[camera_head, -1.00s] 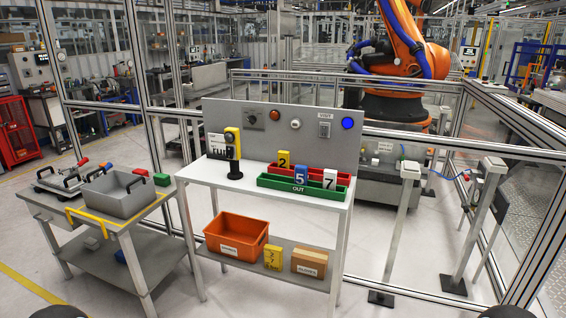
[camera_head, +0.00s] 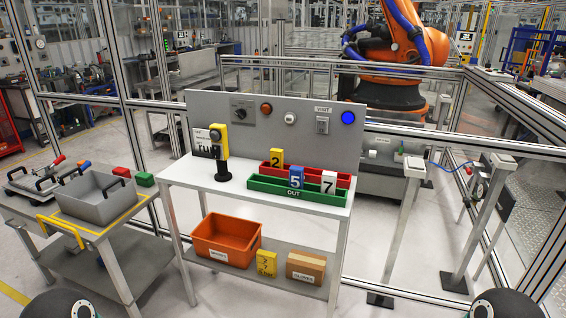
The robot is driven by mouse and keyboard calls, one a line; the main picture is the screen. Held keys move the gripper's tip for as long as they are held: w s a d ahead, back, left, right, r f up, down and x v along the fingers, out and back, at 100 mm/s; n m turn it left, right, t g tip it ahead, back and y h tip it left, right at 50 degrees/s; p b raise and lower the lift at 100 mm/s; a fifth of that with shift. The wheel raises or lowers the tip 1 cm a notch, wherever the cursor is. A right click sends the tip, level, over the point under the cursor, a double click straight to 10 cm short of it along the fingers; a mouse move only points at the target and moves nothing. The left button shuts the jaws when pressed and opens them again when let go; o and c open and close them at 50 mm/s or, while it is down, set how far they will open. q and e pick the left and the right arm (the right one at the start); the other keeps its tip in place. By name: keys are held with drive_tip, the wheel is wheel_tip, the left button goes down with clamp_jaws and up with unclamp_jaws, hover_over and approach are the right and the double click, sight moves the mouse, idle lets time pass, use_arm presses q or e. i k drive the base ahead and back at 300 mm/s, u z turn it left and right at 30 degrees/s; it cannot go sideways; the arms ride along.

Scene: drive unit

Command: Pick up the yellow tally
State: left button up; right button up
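The yellow tally (camera_head: 277,156), marked 2, stands upright in the red tray (camera_head: 343,180) at the back of the white table. A blue tally (camera_head: 296,177) marked 5 and a white tally (camera_head: 328,182) marked 7 stand closer, at the green tray (camera_head: 265,185) labelled OUT. The green tray sits in front of the red one. The yellow tally's lower end is hidden by the trays. Neither of my grippers shows; only dark round parts of my arms show at the bottom left and bottom right.
A yellow and black post device (camera_head: 220,145) stands on the table (camera_head: 200,180), left of the trays. A grey panel (camera_head: 255,135) rises behind. The lower shelf holds an orange bin (camera_head: 226,240), a yellow item (camera_head: 266,262) and a cardboard box (camera_head: 306,267). A side cart (camera_head: 135,210) stands left.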

sight(276, 154)
drive_tip(key=u, duration=5.7)
drive_tip(key=i, duration=0.6)
drive_tip(key=z, duration=5.45)
drive_tip(key=i, duration=2.15)
drive_tip(key=u, duration=0.2)
